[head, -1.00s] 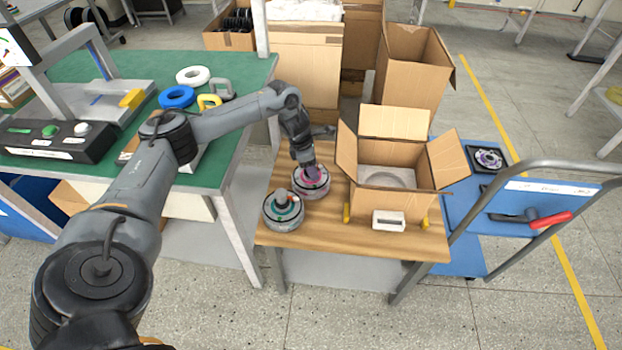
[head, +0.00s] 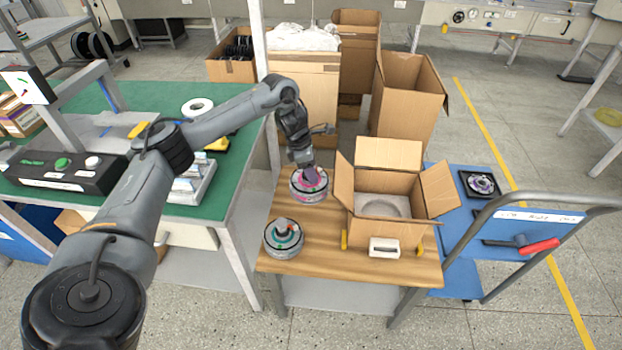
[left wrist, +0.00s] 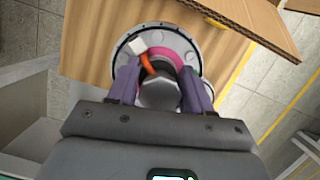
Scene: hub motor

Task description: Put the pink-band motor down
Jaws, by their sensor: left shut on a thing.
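The pink-band motor (head: 309,187) is a round grey hub at the back left of the wooden table (head: 330,258). My left gripper (head: 309,172) is above it, shut on its central shaft. In the left wrist view the purple fingers of the left gripper (left wrist: 161,92) stand on both sides of the dark shaft of the pink-band motor (left wrist: 185,55). An orange cable with a white connector shows beside the shaft. The motor appears at the table surface, but I cannot tell whether it bears on it. My right gripper is not in view.
A second motor with a teal band (head: 283,238) sits at the table's front left. An open cardboard box (head: 385,222) stands on the right, with a small white block (head: 384,247) before it. A blue cart (head: 462,235) is at the right. Bare wood lies between the motors and box.

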